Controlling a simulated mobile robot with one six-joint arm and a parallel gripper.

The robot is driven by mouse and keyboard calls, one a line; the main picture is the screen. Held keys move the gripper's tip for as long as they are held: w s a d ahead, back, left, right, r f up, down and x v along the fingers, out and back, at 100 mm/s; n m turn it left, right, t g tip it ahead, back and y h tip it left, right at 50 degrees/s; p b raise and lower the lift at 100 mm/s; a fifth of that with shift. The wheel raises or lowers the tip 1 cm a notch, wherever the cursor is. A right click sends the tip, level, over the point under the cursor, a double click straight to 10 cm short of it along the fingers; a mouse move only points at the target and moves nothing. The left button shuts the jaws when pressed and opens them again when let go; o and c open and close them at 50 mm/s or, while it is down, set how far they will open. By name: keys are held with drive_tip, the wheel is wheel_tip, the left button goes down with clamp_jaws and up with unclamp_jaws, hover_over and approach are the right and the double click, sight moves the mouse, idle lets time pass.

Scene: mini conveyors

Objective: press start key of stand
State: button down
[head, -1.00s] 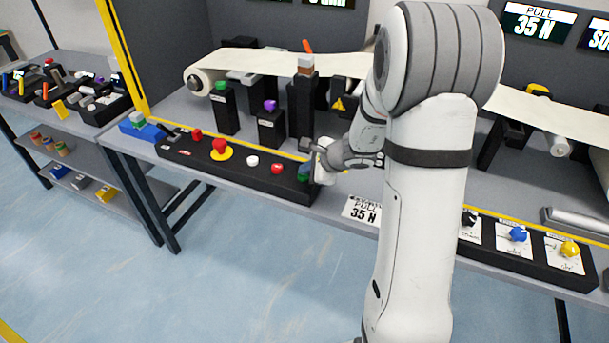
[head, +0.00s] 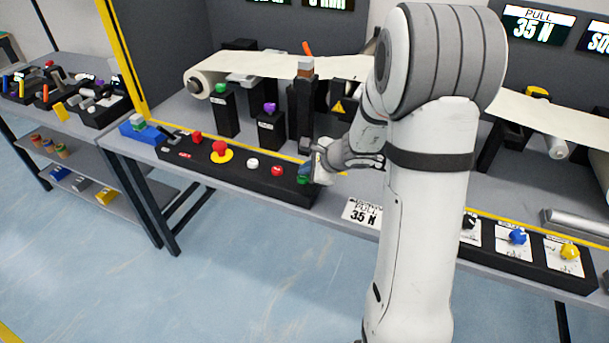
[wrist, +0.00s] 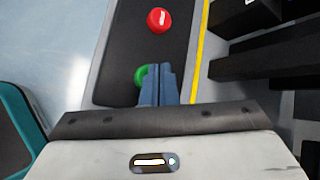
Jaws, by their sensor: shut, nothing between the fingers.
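A black key box (head: 225,172) lies along the front edge of the bench. At its right end is a green key (head: 302,181), which shows partly behind the fingers in the wrist view (wrist: 140,76). Any marking on it cannot be read. My gripper (head: 305,170) is right at the green key, its blue-grey fingers shut with nothing between them. In the wrist view the shut fingers (wrist: 159,72) overlap the right part of the green key. I cannot tell whether they touch it or how far it is pressed.
A red key (head: 277,171) lies just left of the green one, and it also shows in the wrist view (wrist: 159,20). A white key (head: 252,162) and a red mushroom button (head: 219,147) are further left. Black posts (head: 271,130) stand behind the box.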

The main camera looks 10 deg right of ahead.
sight(307, 178)
drive_tip(key=shift+r, duration=0.3)
wheel_tip(307, 178, up, 5)
drive_tip(key=p, duration=0.3)
drive_tip(key=shift+p, duration=0.4)
idle(0.6)
